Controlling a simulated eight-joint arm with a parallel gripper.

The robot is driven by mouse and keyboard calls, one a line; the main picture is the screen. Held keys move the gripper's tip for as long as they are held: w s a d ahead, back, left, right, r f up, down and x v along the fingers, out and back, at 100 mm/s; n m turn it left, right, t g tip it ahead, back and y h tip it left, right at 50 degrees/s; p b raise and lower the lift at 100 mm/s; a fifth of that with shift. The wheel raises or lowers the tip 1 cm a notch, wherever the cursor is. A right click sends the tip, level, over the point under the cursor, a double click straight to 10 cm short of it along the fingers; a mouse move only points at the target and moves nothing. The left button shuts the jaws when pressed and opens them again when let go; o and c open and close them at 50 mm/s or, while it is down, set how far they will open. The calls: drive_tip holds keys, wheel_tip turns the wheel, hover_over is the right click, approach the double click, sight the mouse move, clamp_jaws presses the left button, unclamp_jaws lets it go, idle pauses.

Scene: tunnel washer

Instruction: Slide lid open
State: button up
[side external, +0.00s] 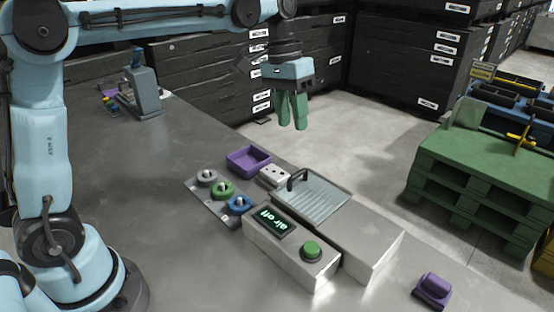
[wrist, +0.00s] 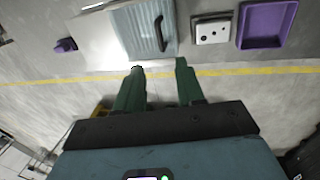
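The lid (side external: 313,198) is a pale ribbed, glassy panel with a dark bar handle (side external: 294,179) at its far-left end. It lies on a grey metal box (side external: 374,238) and appears to be shut. In the wrist view the lid (wrist: 137,33) and its handle (wrist: 160,33) show at the top. My gripper (side external: 292,126) hangs in the air above and beyond the lid, pointing down, clear of the handle. Its two green fingers are apart with nothing between them, as the wrist view also shows (wrist: 159,72).
Beside the box stand a control unit reading "air off" with a green button (side external: 311,249), a white block with holes (side external: 273,176), a purple tray (side external: 248,160) and a plate with coloured knobs (side external: 223,190). A purple object (side external: 432,291) lies at the front right.

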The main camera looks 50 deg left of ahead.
hover_over(312, 188)
drive_tip(key=s+a, duration=0.1)
drive_tip(key=a, duration=0.3)
drive_tip(key=f, duration=1)
drive_tip(key=shift+s+d+f, duration=0.1)
drive_tip(key=shift+d+f, duration=0.15)
drive_tip(key=shift+f, duration=0.1)
clamp_jaws()
